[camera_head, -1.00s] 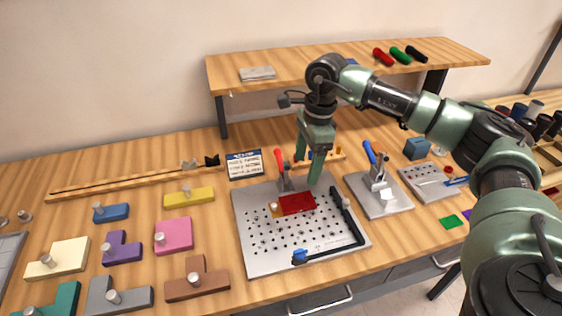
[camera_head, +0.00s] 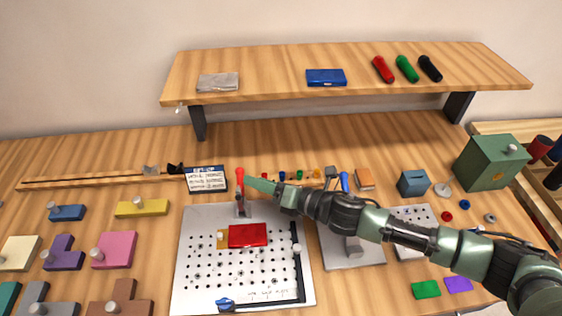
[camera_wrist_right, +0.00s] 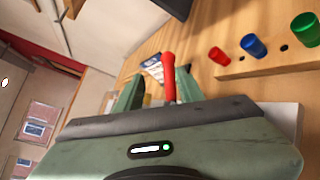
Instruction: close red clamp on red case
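The red case (camera_head: 248,236) lies flat on the perforated metal plate (camera_head: 200,292). The red clamp's handle (camera_head: 240,178) stands upright at the plate's back edge, behind the case, with its metal body (camera_head: 242,208) below. My right gripper (camera_head: 254,184) reaches in from the right at handle height, its fingers pointing left at the handle. In the right wrist view the fingers are apart, with the red handle (camera_wrist_right: 169,75) showing in the gap between them. Contact cannot be told. My left gripper is not in view.
A blue-handled clamp (camera_head: 345,182) stands right of the plate, partly behind my arm. A rack with small coloured pegs (camera_head: 299,175) and a printed card (camera_head: 206,179) are behind the plate. A raised shelf (camera_head: 270,82) spans the back. Coloured blocks (camera_head: 114,250) lie at left.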

